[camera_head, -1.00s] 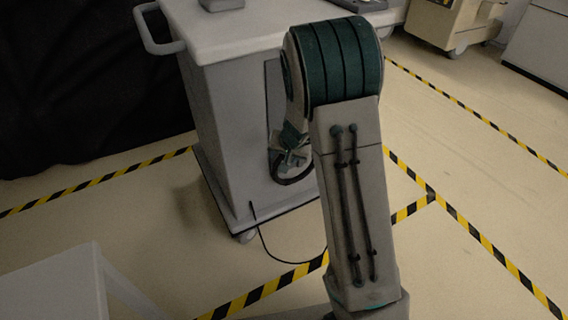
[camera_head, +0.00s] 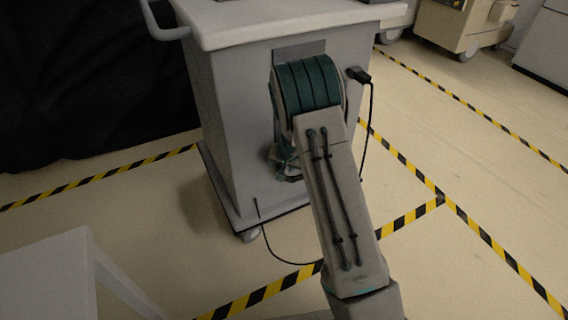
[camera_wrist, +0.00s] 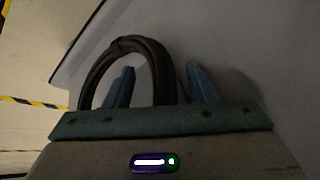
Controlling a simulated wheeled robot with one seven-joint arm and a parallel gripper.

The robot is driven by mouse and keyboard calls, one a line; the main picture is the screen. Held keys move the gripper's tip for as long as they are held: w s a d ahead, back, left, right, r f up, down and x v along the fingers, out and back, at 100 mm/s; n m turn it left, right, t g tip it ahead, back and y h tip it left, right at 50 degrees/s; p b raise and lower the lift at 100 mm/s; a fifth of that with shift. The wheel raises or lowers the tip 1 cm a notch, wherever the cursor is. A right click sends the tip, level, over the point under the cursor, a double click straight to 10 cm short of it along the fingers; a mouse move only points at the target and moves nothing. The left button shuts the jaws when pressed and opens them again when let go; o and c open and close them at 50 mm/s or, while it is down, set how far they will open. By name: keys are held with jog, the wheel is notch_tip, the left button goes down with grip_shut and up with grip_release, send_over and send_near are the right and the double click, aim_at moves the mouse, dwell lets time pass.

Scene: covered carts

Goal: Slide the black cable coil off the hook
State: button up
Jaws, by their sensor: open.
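The black cable coil (camera_wrist: 97,68) shows in the wrist view as a thick loop against the grey cart side. My gripper (camera_wrist: 160,68) is open, with its two blue fingers pointing at the cart. The left finger shows inside the loop's outline and the right finger outside it, so the loop's right strand passes between them. I cannot tell whether either finger touches it. In the head view my gripper (camera_head: 283,158) is low at the cart (camera_head: 236,130), largely hidden behind my arm, with little of the coil visible. I cannot make out the hook.
A black plug (camera_head: 358,74) with a hanging cable is at the cart's right side. A thin black cable (camera_head: 285,261) lies on the floor by the cart's base. A pale table (camera_head: 50,275) is at lower left. Yellow-black tape marks open floor at right.

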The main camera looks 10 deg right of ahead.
grip_shut()
jog(key=c, duration=0.9)
grip_release()
jog(key=shift+c, duration=0.2)
grip_shut()
jog(key=shift+r+p, duration=0.4)
jog(key=shift+r, duration=0.2)
jog(key=s+d+b, duration=0.3)
jog(key=s+b, duration=0.5)
jog(key=s, duration=0.1)
jog(key=shift+s, duration=0.2)
